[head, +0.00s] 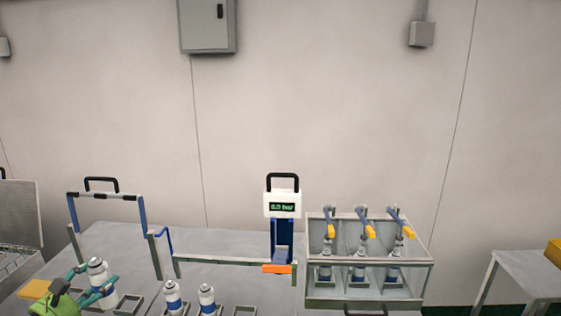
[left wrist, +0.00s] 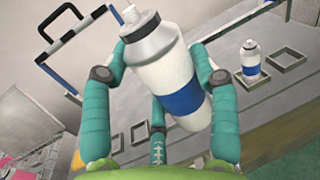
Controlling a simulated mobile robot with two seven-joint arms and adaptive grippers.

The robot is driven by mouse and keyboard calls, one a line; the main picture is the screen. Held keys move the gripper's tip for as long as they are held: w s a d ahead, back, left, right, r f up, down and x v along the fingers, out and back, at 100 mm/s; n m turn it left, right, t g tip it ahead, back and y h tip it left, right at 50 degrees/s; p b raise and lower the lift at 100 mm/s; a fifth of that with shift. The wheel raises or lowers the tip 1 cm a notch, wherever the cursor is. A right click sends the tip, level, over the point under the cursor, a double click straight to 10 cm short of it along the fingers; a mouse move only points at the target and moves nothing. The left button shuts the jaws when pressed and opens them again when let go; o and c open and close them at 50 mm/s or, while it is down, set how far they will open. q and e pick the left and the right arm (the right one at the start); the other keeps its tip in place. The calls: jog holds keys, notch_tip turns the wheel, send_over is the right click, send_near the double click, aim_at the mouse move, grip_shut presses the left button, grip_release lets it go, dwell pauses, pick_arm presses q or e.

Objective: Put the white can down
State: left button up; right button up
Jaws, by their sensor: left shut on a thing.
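The white can (head: 99,273) has a blue band and a narrower neck. My left gripper (head: 92,287) is shut around it at the left of the table in the head view. In the left wrist view the can (left wrist: 168,75) fills the space between the teal fingers (left wrist: 163,85). My right gripper is not in view.
Two similar cans (head: 173,298) (head: 207,299) stand to the right. An empty holder (head: 245,311) is beyond them. A blue gauge stand (head: 283,232) and a clear-fronted case (head: 368,295) stand further right. A blue-posted frame (head: 107,196) rises behind the held can.

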pick_arm(q)
jog(key=shift+a+r, duration=0.1)
jog(key=shift+r, duration=0.2)
jog(key=s+d+f+n+y, duration=0.1)
jog(key=s+d+f+y, duration=0.1)
jog(key=s+d, duration=0.9)
jog(key=s+d+f+n+y, duration=0.15)
jog(key=s+d, duration=0.55)
jog(key=d, duration=0.7)
jog(key=shift+n+t+y, duration=0.25)
jog(key=shift+t+y, duration=0.05)
jog(key=shift+y, duration=0.25)
jog(key=f+b, duration=0.5)
jog(key=b, duration=0.1)
jog(key=shift+w+f, duration=0.3)
jog(key=shift+f, duration=0.1)
jog(key=shift+a, duration=0.1)
